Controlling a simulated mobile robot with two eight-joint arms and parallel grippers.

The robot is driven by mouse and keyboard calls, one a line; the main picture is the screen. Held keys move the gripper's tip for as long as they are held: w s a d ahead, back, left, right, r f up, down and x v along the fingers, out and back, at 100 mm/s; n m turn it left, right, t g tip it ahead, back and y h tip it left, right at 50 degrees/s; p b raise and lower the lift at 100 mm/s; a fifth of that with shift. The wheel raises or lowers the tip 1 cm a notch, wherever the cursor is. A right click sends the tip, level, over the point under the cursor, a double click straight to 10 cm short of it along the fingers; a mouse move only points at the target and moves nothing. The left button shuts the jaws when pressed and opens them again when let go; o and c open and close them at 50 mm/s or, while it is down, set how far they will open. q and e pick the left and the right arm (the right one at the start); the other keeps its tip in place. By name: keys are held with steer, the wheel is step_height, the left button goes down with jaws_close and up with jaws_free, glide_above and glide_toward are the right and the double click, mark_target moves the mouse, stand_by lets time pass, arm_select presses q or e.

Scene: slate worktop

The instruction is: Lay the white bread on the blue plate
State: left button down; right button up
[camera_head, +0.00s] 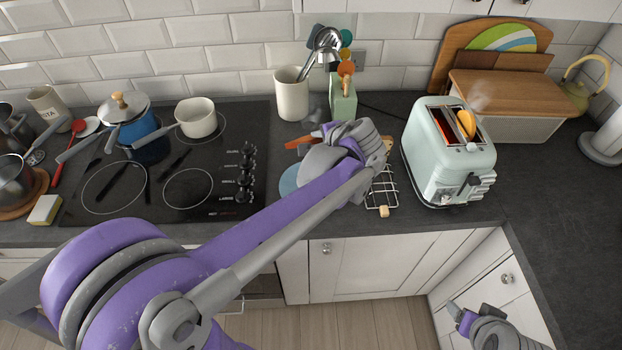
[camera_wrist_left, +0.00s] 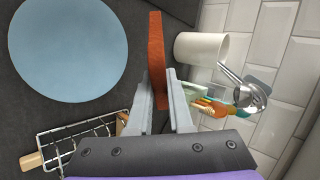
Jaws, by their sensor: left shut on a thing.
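My left gripper (camera_wrist_left: 160,98) is shut on a thin slab, the white bread (camera_wrist_left: 157,48). Only its orange-brown crust shows, edge-on, so its faces are hidden. In the head view the bread (camera_head: 299,142) sticks out left of my left wrist, near the back of the worktop. The blue plate (camera_wrist_left: 66,48) lies flat and empty in the left wrist view, left of the bread and apart from it. In the head view my arm covers most of the plate (camera_head: 288,181). My right gripper (camera_head: 457,311) is low at the bottom right, with its jaw opening unclear.
A wire rack (camera_head: 382,200) with wooden handles stands right of the plate. A mint toaster (camera_head: 432,160) holds a browned slice (camera_head: 466,123). A white utensil crock (camera_head: 291,95) and a green holder (camera_head: 343,103) stand behind. The black hob (camera_head: 215,150) is left.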

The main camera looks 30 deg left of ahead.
arm_select(q)
step_height(320, 180, down, 8)
steer(key=b, duration=0.4)
steer(key=shift+s+f, duration=0.1)
steer(key=shift+f, duration=0.1)
arm_select(e)
steer(key=s+f, duration=0.3)
steer(key=f, duration=0.3)
steer(key=shift+f+g, duration=0.2)
steer(key=shift+g, duration=0.2)
arm_select(q)
steer(key=c, duration=1)
jaws_free()
steer(key=shift+r, duration=0.1)
steer(key=p+v, duration=0.3)
steer(key=v, duration=0.4)
steer(key=shift+d+r, duration=0.25)
arm_select(e)
steer(key=r, duration=0.1)
steer(key=w+r, duration=0.1)
steer(key=r, duration=0.2)
steer(key=shift+w+r, duration=0.1)
steer(key=shift+w, duration=0.3)
arm_select(q)
steer(key=shift+s, duration=0.15)
